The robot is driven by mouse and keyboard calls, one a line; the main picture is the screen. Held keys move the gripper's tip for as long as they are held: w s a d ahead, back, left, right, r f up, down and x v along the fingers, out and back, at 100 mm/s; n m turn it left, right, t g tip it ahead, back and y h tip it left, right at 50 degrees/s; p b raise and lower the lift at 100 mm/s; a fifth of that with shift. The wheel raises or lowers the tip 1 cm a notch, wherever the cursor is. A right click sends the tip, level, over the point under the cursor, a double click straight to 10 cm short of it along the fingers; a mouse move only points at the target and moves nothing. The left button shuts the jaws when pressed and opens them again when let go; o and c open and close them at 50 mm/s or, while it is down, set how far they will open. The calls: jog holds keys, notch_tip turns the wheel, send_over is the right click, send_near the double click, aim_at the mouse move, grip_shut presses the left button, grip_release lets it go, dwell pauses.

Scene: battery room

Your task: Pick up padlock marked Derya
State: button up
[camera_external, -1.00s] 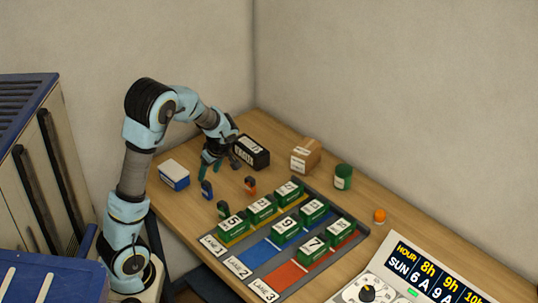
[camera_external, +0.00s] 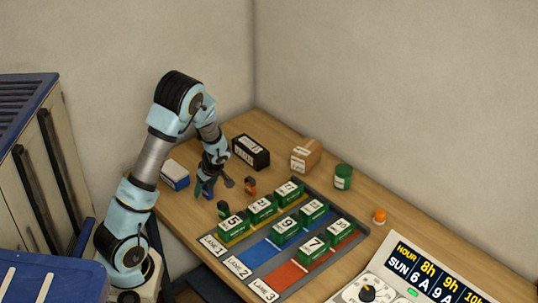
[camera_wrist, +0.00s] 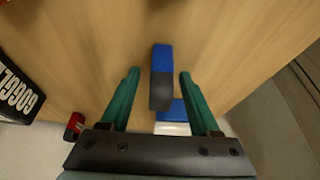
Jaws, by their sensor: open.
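A blue padlock with a dark lower part (camera_wrist: 161,62) is in the middle of the wrist view, between the fingertips of my gripper (camera_wrist: 160,78). Gaps show on both sides of it, so the fingers are open. In the external view my gripper (camera_external: 211,184) is low over the table and mostly covers this padlock. A red-orange padlock (camera_external: 250,186) stands to the right; it also shows in the wrist view (camera_wrist: 75,124). A dark green padlock (camera_external: 223,209) stands in front. No padlock name is legible, so I cannot tell which is marked Derya.
A blue-and-white box (camera_external: 174,175) is left of my gripper. A black goggles box (camera_external: 250,152), a cardboard box (camera_external: 305,156) and a green can (camera_external: 343,177) stand behind. A lane board (camera_external: 262,270) with several green numbered blocks lies to the front right.

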grip_shut()
dwell(0.4)
